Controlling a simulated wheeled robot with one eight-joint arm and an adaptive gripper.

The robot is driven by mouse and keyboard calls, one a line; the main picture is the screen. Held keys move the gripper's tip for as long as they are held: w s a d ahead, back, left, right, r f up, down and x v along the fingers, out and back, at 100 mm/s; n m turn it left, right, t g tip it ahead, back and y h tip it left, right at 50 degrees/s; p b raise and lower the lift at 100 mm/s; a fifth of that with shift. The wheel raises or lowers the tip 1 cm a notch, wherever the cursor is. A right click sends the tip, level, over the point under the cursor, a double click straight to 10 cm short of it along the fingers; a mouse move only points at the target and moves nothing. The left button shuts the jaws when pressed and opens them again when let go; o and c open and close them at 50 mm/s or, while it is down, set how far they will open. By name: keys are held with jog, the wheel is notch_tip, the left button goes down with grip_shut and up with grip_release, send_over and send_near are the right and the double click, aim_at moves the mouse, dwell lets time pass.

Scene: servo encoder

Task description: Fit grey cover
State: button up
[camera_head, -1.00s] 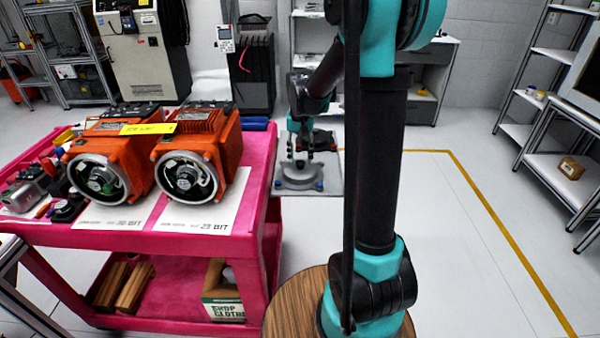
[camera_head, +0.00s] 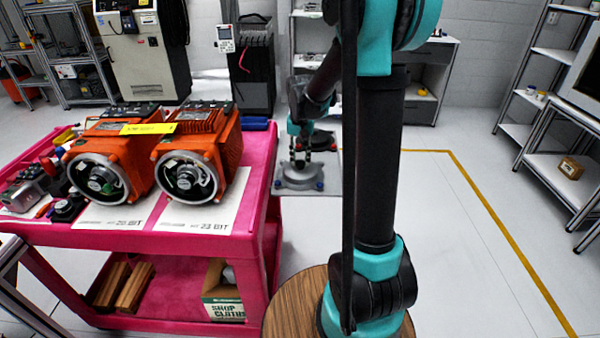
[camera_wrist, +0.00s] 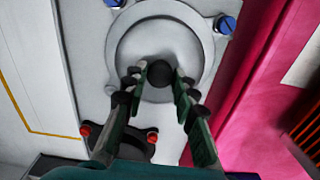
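The round grey cover (camera_wrist: 120,50) with a black centre knob (camera_wrist: 160,74) lies on a light grey board (camera_wrist: 90,70), also seen in the head view (camera_head: 334,165). Blue-headed screws (camera_wrist: 226,24) sit beside the cover. My gripper (camera_wrist: 160,74) is open, with its fingers on either side of the knob; a narrow gap shows. In the head view, my gripper (camera_head: 300,158) is low over the grey cover (camera_head: 299,178). Two orange motors with open round ends, a left one (camera_head: 98,180) and a right one (camera_head: 187,178), sit on the pink cart.
A black cover (camera_wrist: 133,145) with red screws lies behind the grey one, partly hidden by a finger. The pink cart's (camera_head: 262,165) edge runs close beside the board. Tools clutter the cart's left end. Open floor (camera_head: 460,240) lies to the right.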

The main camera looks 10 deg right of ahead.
aim_at(300, 162)
grip_shut()
jog(key=shift+r, duration=3.5)
